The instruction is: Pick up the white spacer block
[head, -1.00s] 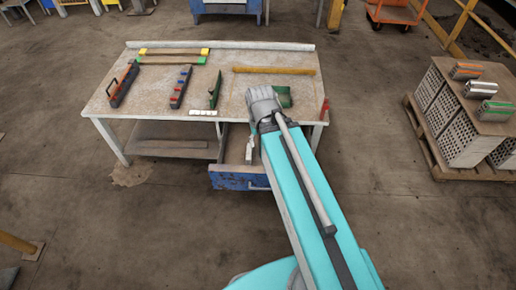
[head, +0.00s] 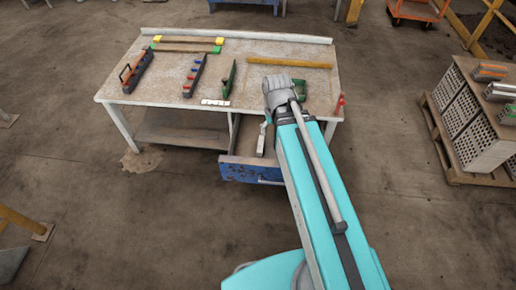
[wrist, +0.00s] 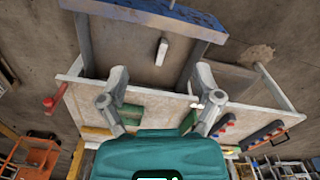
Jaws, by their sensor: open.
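A small white block (wrist: 161,52) lies in the open drawer (wrist: 140,62) in the wrist view. In the head view, a pale block (head: 261,145) shows in the drawer (head: 238,170), just left of my arm. My gripper (wrist: 160,80) is open and empty, its two fingers spread apart. In the wrist picture, the block lies above the gap between the fingertips and apart from them. In the head view my arm and wrist hide most of the gripper.
The drawer sticks out below the worktable (head: 220,75). The tabletop holds several tools, a yellow bar (head: 290,64) and small white pieces (head: 215,102) at its front edge. A pallet (head: 445,160) with perforated bricks stands at the right. The floor in front is clear.

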